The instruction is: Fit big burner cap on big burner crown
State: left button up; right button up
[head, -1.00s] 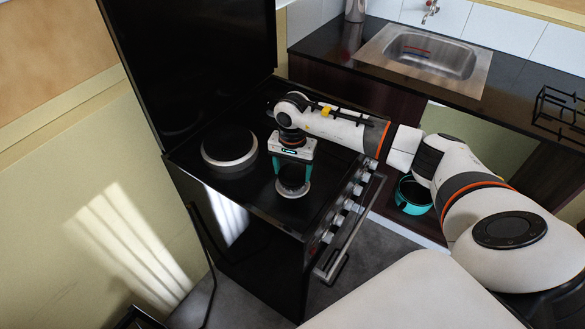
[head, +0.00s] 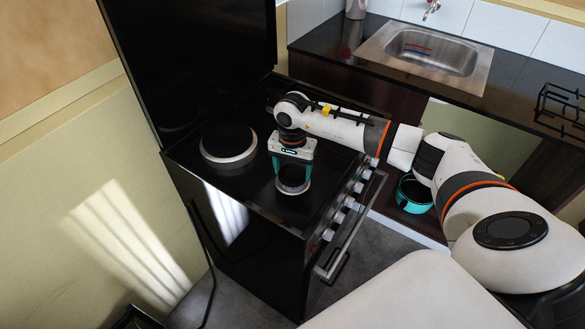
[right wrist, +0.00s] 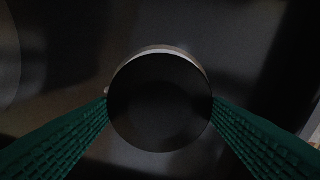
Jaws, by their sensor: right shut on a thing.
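My right gripper (head: 292,179) points down over the near part of the black stove top (head: 262,195). Its green fingers are shut on a round black burner cap (right wrist: 160,102), one finger on each side of the disc. A pale metal rim, apparently the burner crown (right wrist: 158,50), shows past the cap's upper edge in the right wrist view. In the head view the silver ring (head: 293,192) shows below the fingers. The cap is over or on the crown, slightly offset in the wrist view; I cannot tell whether it is seated. My left gripper is not in view.
A larger black burner with a silver rim (head: 230,160) lies left of the gripper. The stove's raised black lid (head: 190,60) stands behind. Knobs and a handle (head: 350,225) run along the front. A teal pot (head: 413,192), a sink (head: 430,55) and a black grate (head: 562,108) are to the right.

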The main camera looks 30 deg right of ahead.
jog(key=shift+f, duration=0.2)
jog(key=o, duration=1.1)
notch_tip(320, 180, up, 12)
jog(key=b, duration=0.3)
